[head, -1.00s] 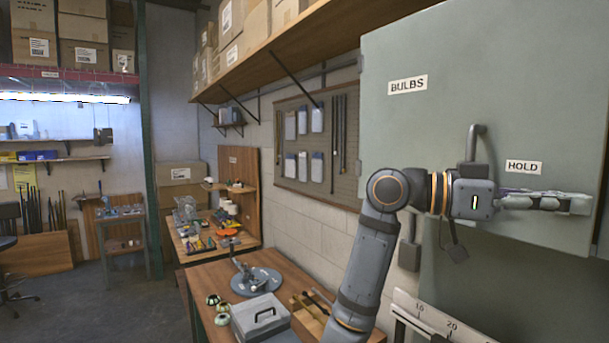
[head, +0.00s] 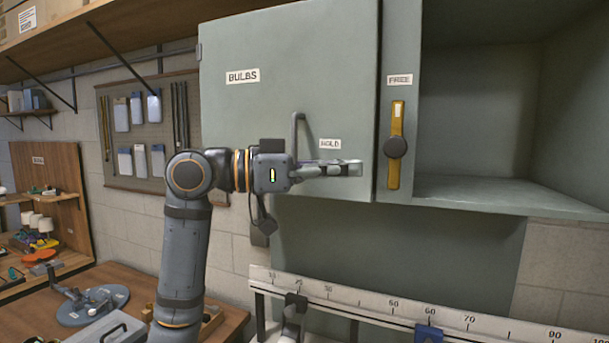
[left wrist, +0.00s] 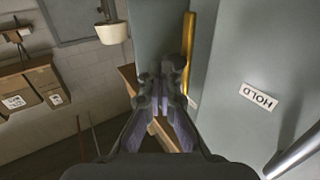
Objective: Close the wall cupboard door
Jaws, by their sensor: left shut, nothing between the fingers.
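The grey-green wall cupboard door (head: 260,105) bears BULBS and HOLD labels and a grey bar handle (head: 297,135). Its hinge side is at the left. Its right edge is beside the cupboard's upright post (head: 402,40), with a dark line between; I cannot tell if it is fully flush. On the post are a FREE label and a yellow latch plate (head: 396,115) with a dark knob. My left gripper (head: 352,169) is shut and empty, in front of the door below the HOLD label. In the left wrist view, the HOLD label (left wrist: 259,97) is right of the fingers. My right gripper is not in view.
An open, empty cupboard compartment (head: 480,110) lies right of the post. A white ruler rail (head: 370,300) runs below the cupboard. A wooden bench (head: 120,285) with a grey box and a round base is at lower left. A pegboard (head: 150,125) hangs behind.

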